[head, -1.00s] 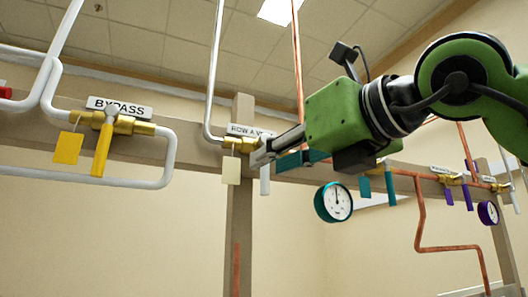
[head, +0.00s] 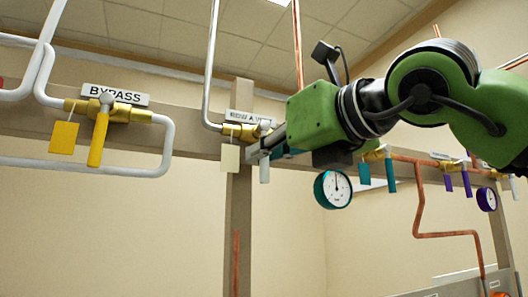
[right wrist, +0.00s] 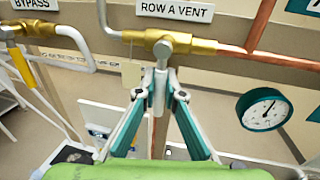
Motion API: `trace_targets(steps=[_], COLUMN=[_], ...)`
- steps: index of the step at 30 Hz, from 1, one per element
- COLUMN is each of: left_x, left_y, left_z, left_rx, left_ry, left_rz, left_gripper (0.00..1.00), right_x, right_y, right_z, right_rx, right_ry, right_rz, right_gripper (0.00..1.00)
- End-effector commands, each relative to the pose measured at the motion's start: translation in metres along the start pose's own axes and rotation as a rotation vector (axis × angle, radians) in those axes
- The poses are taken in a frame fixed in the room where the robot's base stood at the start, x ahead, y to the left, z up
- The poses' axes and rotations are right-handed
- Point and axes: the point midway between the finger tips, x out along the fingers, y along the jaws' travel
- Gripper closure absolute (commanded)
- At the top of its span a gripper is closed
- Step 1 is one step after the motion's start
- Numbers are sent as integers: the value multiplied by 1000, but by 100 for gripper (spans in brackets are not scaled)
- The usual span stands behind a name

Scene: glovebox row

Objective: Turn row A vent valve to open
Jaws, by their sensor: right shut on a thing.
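The row A vent valve (head: 243,132) has a brass body on the beam, under a "ROW A VENT" sign; it also shows in the right wrist view (right wrist: 170,43). Its pale grey lever (head: 264,172) hangs down, crosswise to the brass body. My right gripper (head: 262,152) is at the lever, just below the valve. In the right wrist view, the fingers of the right gripper (right wrist: 161,97) are shut on the lever (right wrist: 160,84), one on each side. A blank cream tag (head: 230,158) hangs left of the lever. My left gripper is not in view.
The bypass valve (head: 120,111) with its yellow lever (head: 98,140) is at the left. A teal-rimmed gauge (head: 333,189) hangs right of the vent valve, below my right arm. Copper pipes (head: 417,205) run further right. The wall below the beam is clear.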

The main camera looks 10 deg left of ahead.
Motion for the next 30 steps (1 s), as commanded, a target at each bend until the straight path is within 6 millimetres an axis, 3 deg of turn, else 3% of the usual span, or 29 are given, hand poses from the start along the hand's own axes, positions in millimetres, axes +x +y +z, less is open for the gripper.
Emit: trace_targets(steps=[30], left_x=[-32], left_y=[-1], left_z=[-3], left_rx=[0], left_ry=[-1], left_rz=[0], left_gripper=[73], right_x=[-5], right_y=[-24], right_z=[9], right_rx=[-560], right_ry=[111], right_rz=[-1], right_gripper=[100])
